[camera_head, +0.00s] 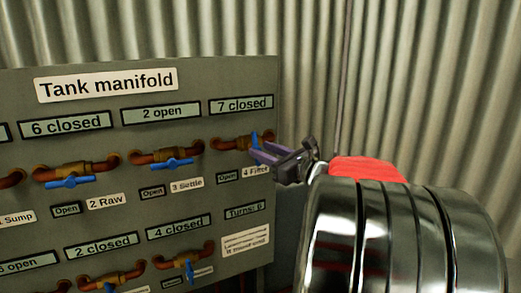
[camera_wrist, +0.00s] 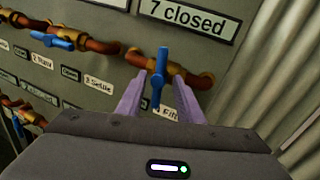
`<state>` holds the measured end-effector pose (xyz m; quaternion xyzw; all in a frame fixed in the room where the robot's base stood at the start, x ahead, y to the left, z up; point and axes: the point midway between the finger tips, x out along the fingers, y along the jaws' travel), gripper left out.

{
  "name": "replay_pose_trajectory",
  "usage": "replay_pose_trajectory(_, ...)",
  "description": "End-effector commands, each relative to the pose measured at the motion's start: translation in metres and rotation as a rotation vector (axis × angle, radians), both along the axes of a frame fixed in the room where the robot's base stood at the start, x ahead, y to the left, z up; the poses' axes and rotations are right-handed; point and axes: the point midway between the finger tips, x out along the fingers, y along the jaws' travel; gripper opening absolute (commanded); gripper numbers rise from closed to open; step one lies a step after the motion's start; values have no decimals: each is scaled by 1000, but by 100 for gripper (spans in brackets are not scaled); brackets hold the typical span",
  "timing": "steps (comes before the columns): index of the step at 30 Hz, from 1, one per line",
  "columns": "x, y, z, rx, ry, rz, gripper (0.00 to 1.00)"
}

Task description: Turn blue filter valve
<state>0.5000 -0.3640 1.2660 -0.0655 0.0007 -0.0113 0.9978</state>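The blue filter valve handle (camera_head: 255,140) is at the upper right of the manifold panel, on a copper pipe with brass fittings. It stands roughly upright, across the pipe, and shows large in the wrist view (camera_wrist: 162,65). The display above it reads "7 closed" (camera_head: 241,104). The "4 Filter" label (camera_head: 256,172) below is partly covered by my gripper. My gripper (camera_head: 258,150) is at the handle. In the wrist view its two purple fingers (camera_wrist: 159,84) are apart, one on each side of the handle's lower part, with gaps visible.
Other blue valves, such as the Settle valve (camera_head: 171,163) and Raw valve (camera_head: 70,182), lie along the pipes to the left. A lower row has another valve (camera_head: 190,270) and a "Turns: 6" display (camera_head: 245,211). A corrugated wall (camera_head: 420,90) stands behind and right.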

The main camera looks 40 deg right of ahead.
Motion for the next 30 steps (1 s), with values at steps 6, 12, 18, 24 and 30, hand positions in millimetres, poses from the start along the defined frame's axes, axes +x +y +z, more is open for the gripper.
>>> replay_pose_trajectory(6, 17, 0, 0, -1, 1, 2, 33)
replay_pose_trajectory(12, 18, 0, 0, -1, 0, 2, 33)
replay_pose_trajectory(18, 18, 1, 0, -1, 0, 2, 26)
replay_pose_trajectory(24, 18, 1, 0, -1, 0, 2, 11)
replay_pose_trajectory(30, 18, 1, 0, -1, 0, 3, 0)
